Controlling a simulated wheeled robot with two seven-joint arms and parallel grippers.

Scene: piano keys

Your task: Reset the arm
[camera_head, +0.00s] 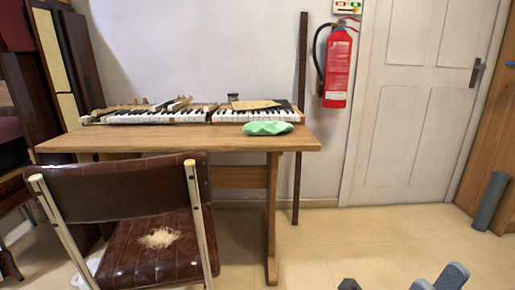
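My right gripper (402,283) shows only by its grey tips at the bottom edge, right of centre, low over the floor. A clear gap separates its tips, and nothing shows between them. Most of it is cut off by the frame. My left gripper is not in view. The piano keyboards (168,115) lie on the wooden table (180,139), well away from the gripper. A flat brown piece (255,104) rests on the right keyboard.
A green cloth (267,128) lies at the table's front. A worn brown chair (150,235) stands before the table at left. A red fire extinguisher (337,68) hangs beside a white door (415,100).

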